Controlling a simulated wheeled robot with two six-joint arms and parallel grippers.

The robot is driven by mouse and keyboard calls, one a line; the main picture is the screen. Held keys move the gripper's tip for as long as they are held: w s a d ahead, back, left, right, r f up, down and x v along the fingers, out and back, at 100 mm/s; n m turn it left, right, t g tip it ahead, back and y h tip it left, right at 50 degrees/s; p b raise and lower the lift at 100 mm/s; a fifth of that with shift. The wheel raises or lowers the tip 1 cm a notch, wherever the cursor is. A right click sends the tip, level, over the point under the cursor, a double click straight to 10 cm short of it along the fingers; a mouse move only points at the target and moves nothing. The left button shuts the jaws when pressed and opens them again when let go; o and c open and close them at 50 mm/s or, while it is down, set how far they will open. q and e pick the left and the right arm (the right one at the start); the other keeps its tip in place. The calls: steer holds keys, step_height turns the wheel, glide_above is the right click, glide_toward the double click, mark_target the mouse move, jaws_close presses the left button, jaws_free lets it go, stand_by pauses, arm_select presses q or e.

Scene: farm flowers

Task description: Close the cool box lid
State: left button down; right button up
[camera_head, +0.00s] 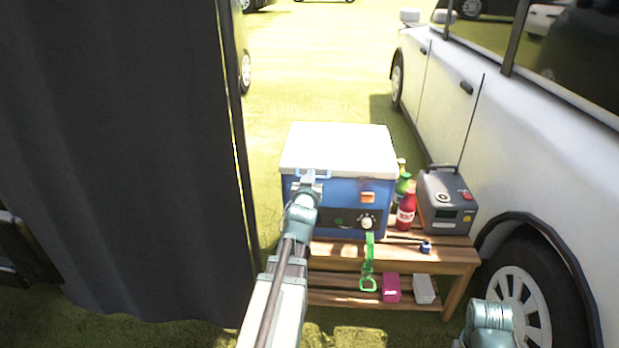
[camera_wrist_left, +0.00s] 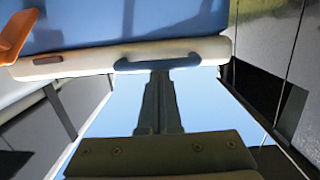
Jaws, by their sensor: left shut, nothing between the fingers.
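The cool box (camera_head: 345,192) is a blue box with a white lid (camera_head: 340,148), standing on a wooden bench. The lid lies flat over the body, with no visible gap at the front. My left gripper (camera_head: 308,180) is shut and empty at the lid's front left edge, by a light blue handle (camera_head: 322,173). In the left wrist view, the shut fingers (camera_wrist_left: 160,80) reach the blue handle (camera_wrist_left: 170,62) on the white lid rim (camera_wrist_left: 75,66); I cannot tell whether they touch it. An orange latch (camera_head: 367,197) is on the front. My right gripper is out of view.
The wooden bench (camera_head: 440,255) also holds a red bottle (camera_head: 406,212), a green bottle (camera_head: 402,186) and a grey radio-like box (camera_head: 447,203). A green strap (camera_head: 369,262) hangs in front. A dark curtain (camera_head: 120,150) is close on the left, a white vehicle (camera_head: 520,130) on the right.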

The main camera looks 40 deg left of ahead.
arm_select(q)
steer(key=shift+s+d+f+g, duration=0.15)
steer(key=shift+f+g, duration=0.15)
steer(key=shift+f, duration=0.35)
steer(key=shift+s+d+f+g, duration=0.15)
steer(key=shift+f+g, duration=0.15)
steer(key=shift+f, duration=0.3)
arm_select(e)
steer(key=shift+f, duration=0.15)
arm_select(q)
step_height(320, 180, up, 6)
steer(key=t+p, duration=0.1)
steer(key=p, duration=0.4)
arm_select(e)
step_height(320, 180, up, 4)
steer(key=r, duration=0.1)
arm_select(q)
steer(key=s+d+f+b, duration=0.3)
steer(key=s+f+b, duration=0.2)
steer(key=f+b, duration=0.2)
steer(key=shift+s+b, duration=0.3)
steer(key=shift+b, duration=0.2)
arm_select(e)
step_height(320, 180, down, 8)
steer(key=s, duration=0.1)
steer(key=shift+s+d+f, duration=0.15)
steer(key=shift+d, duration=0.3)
arm_select(q)
steer(key=shift+d+f, duration=0.1)
